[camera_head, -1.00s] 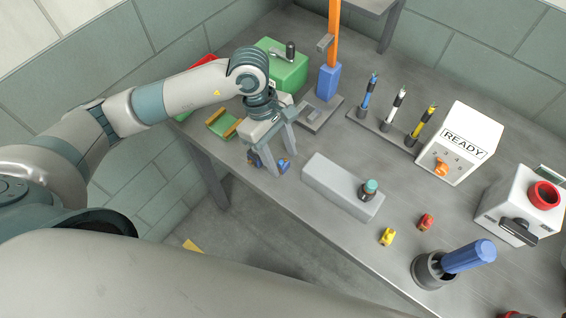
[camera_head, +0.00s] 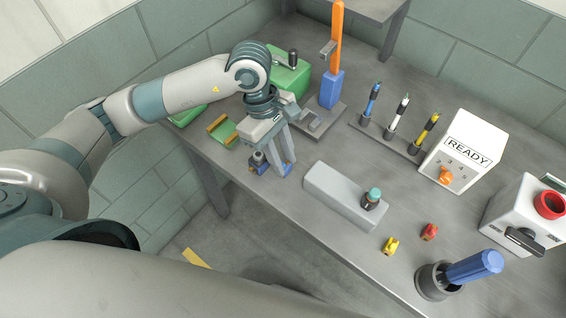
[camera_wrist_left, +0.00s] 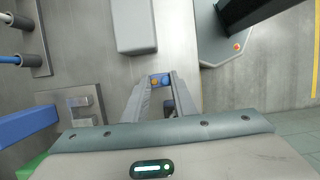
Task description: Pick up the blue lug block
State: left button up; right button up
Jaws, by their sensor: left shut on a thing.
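The blue lug block (camera_head: 262,168) is small, blue with a darker part, near the table's front left edge in the head view. My left gripper (camera_head: 276,171) points down over it, with its fingers shut on the block and partly covering it. In the left wrist view, the blue lug block (camera_wrist_left: 160,81) shows between the fingertips of my left gripper (camera_wrist_left: 161,77), with an orange spot beside the blue. I cannot tell whether the block touches the table. My right gripper is not in view.
A grey block (camera_head: 335,193) with a teal-capped part stands to the right. A green cradle (camera_head: 222,131) is to the left. A blue post with an orange bar (camera_head: 331,90) stands behind. Yellow (camera_head: 391,245) and red (camera_head: 429,232) pieces lie further right.

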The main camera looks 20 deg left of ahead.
pick_arm(q)
jog(key=shift+s+d+r+b, duration=0.15)
jog(key=shift+d+r+b, duration=0.15)
jog(key=shift+r, duration=0.25)
jog(key=shift+s+d+r+b, duration=0.1)
jog(key=shift+d+r+b, duration=0.05)
jog(key=shift+r+b, duration=0.3)
jog(key=s+d+r+b, duration=0.3)
jog(key=s+d+r, duration=0.3)
jog(key=s+d, duration=0.1)
jog(key=shift+d+r, duration=0.4)
jog(key=shift+d, duration=0.05)
jog(key=shift+s+a, duration=0.1)
